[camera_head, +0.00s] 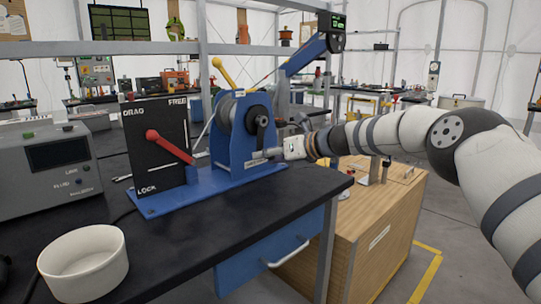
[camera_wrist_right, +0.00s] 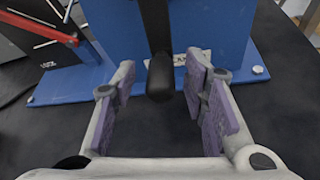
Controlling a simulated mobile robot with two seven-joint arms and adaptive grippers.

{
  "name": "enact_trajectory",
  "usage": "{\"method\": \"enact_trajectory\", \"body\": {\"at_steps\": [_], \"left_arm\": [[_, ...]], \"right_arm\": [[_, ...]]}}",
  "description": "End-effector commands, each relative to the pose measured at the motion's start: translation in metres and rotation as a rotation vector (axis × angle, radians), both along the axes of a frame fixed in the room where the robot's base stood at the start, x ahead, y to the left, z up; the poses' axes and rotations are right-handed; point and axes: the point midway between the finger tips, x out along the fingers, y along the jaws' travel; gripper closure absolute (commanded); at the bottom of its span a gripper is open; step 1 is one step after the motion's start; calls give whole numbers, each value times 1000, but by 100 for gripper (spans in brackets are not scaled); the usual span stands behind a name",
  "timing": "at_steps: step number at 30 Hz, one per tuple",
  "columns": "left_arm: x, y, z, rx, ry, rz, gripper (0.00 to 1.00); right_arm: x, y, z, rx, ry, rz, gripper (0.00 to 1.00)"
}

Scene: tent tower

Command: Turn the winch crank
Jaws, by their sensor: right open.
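The blue winch (camera_head: 232,142) stands on a blue base plate on the dark bench in the head view. Its black crank (camera_head: 262,122) is on the right side of the winch, with the lower end hidden near my gripper. In the right wrist view the crank arm (camera_wrist_right: 155,25) hangs down to a dark rounded handle (camera_wrist_right: 161,80). My right gripper (camera_head: 268,153) is open. In the right wrist view its purple-padded fingers (camera_wrist_right: 161,72) stand on either side of the handle, with visible gaps on both sides. My left gripper is out of view.
A black panel (camera_head: 150,118) marked DRAG, FREE and LOCK carries a red lever (camera_head: 168,147) left of the winch. A grey device (camera_head: 50,165) and a white bowl (camera_head: 84,262) are on the bench's left. A wooden cabinet (camera_head: 370,225) stands below my right arm.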

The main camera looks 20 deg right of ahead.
Motion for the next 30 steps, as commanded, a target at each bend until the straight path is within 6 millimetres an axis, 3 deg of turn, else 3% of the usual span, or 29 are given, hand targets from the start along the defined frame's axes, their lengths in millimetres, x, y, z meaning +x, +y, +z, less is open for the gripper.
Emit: {"method": "enact_trajectory", "body": {"at_steps": [5, 12, 16, 21, 30], "left_arm": [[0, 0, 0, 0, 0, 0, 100], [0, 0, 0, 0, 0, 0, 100], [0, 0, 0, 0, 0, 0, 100], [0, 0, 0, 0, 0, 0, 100], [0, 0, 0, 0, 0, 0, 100]], "right_arm": [[-17, -11, 9, 3, -1, -4, 60], [-70, -37, 34, 3, -4, -1, 60], [-89, -47, 42, 1, -3, 0, 60], [-99, -51, 45, 0, -1, 1, 60], [-99, -51, 44, 0, -1, 1, 60]]}}
